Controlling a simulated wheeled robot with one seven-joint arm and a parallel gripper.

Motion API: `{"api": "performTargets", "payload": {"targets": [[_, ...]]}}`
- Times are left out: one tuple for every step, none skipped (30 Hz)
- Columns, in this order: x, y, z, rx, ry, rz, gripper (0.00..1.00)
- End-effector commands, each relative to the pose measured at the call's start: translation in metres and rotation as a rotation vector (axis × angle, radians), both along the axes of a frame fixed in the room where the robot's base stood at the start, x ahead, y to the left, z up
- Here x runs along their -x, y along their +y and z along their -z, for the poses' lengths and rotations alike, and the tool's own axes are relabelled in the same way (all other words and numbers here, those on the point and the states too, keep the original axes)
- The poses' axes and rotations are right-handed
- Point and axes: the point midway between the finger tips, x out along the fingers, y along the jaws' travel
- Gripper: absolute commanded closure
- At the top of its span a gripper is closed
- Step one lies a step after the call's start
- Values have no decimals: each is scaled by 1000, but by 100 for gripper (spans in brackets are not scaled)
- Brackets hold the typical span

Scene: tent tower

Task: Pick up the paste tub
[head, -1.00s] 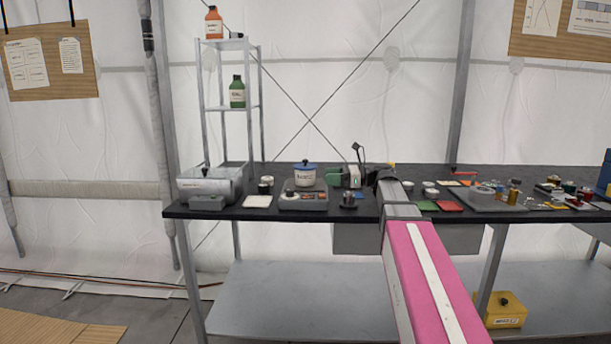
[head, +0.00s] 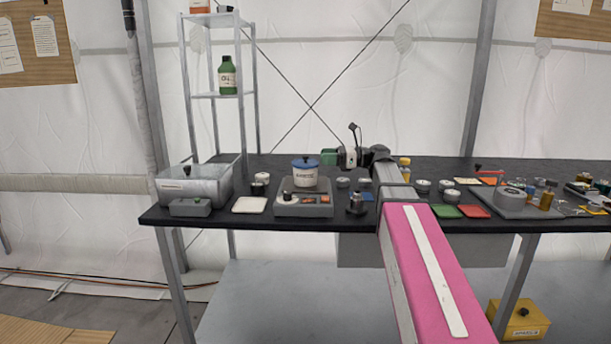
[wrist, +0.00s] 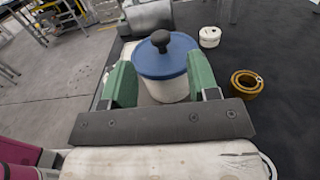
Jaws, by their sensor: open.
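The paste tub (head: 304,178) is white with a blue lid and a dark knob. My gripper (head: 329,158), with green fingers, is just right of the tub at about lid height. In the wrist view, the tub (wrist: 166,62) sits straight ahead, lined up with the gap between the open green fingers (wrist: 158,80). The fingers hold nothing. Whether they touch the tub's sides is unclear, and its lower part is partly hidden by the gripper.
A grey metal basin (head: 196,184) stands left of the tub, with a white tile (head: 249,205) and small round tins (head: 260,184) between. A metal rack (head: 219,95) holds a green bottle (head: 228,76). A brass ring (wrist: 247,84) lies on the bench.

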Motion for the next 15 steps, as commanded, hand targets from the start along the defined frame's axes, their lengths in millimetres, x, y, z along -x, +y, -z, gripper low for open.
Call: {"api": "performTargets", "payload": {"targets": [[0,5,0,0,0,-1,45],[0,7,0,0,0,-1,45],[0,9,0,0,0,-1,45],[0,11,0,0,0,-1,45],[0,13,0,0,0,-1,45],[0,16,0,0,0,-1,45],[-1,19,0,0,0,-1,45],[-1,23,0,0,0,-1,45],[-1,29,0,0,0,-2,45],[-1,34,0,0,0,-2,45],[-1,38,0,0,0,-2,45],[-1,43,0,0,0,-2,45],[-2,47,0,0,0,-2,45],[-2,51,0,0,0,-1,45],[-2,54,0,0,0,-1,45]]}}
